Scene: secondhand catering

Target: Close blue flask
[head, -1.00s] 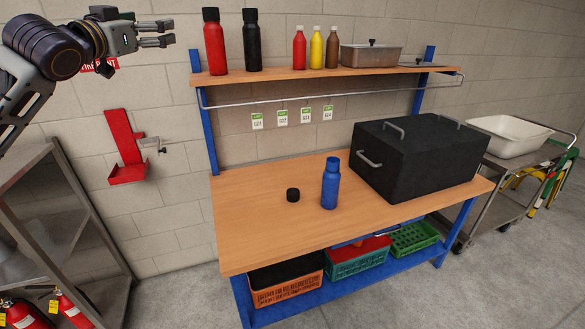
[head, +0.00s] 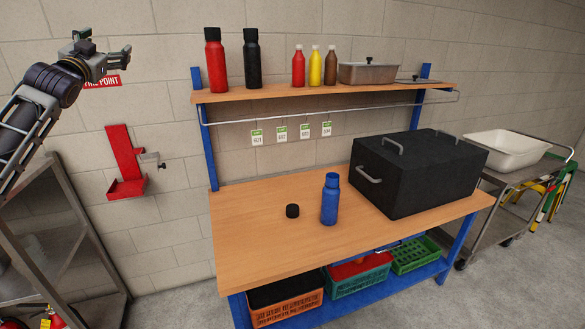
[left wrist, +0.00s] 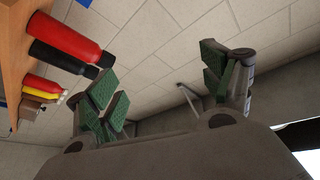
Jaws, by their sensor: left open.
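The blue flask (head: 330,200) stands upright on the wooden workbench (head: 255,225), with its neck bare on top. A small black cap (head: 292,211) sits on the bench just left of the flask, apart from it. My left gripper (head: 106,50) is raised at the upper left, in front of the wall and well away from flask and cap. In the left wrist view its green-padded fingers (left wrist: 165,85) are spread open with nothing between them. My right gripper is not in view.
A large black box (head: 415,175) stands right of the flask. The shelf above holds a red flask (head: 216,62), a black flask (head: 252,55), sauce bottles and a metal pan (head: 368,74). A red wall bracket (head: 125,165) is left of the bench. The bench's left part is clear.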

